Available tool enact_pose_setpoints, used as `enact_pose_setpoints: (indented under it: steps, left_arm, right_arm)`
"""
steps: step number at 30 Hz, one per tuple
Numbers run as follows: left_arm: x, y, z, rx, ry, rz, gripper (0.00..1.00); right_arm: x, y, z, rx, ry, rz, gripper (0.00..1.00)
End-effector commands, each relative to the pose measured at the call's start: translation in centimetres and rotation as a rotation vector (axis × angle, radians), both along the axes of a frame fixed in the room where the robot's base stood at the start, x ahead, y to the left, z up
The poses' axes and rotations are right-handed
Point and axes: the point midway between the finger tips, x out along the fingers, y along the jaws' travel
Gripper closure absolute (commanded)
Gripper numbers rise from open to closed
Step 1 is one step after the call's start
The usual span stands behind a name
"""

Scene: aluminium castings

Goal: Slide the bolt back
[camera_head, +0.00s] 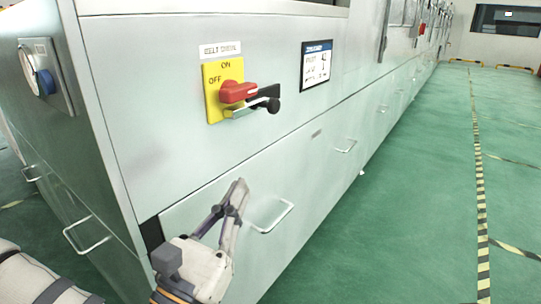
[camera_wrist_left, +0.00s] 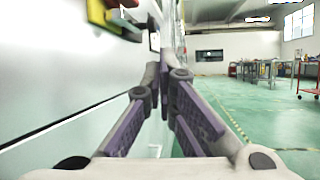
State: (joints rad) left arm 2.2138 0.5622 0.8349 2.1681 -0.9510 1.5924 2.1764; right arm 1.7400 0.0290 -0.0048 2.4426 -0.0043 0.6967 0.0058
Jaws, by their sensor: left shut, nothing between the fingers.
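A silver bolt (camera_head: 243,112) with a black round knob (camera_head: 273,105) lies across the lower part of a yellow switch plate (camera_head: 213,93) on the cabinet front. A black block (camera_head: 266,91) sits at its right end, beside the red switch handle (camera_head: 238,92). My left gripper (camera_head: 241,184) is shut and empty, below the plate and apart from the bolt, close to the cabinet face. In the left wrist view the gripper (camera_wrist_left: 160,38) points forward, with the yellow plate (camera_wrist_left: 97,14) at the upper left. My right gripper is not in view.
A wire drawer handle (camera_head: 273,217) stands out just right of my left gripper. A blue-topped label (camera_head: 316,64) is on the panel right of the switch. The green floor (camera_head: 420,190) to the right is clear, with striped tape (camera_head: 480,180).

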Motion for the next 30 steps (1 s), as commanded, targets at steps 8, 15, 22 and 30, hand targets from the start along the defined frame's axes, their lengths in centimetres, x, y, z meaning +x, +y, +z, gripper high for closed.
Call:
enact_pose_setpoints:
  steps: [8,15,22,30]
  left_arm:
    - [0.2,0.5,1.0,-0.055,-0.02,-0.004,1.0]
    - [1.0,0.1,1.4,-0.051,-0.021,-0.003,1.0]
    - [4.8,-1.7,3.5,-0.05,-0.022,-0.004,1.0]
    - [9.4,-3.8,5.9,-0.05,-0.02,-0.003,1.0]
  right_arm:
    - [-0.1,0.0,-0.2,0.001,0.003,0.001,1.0]
    - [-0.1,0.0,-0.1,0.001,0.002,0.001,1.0]
    - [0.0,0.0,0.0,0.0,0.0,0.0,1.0]
    - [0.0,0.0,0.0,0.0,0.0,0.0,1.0]
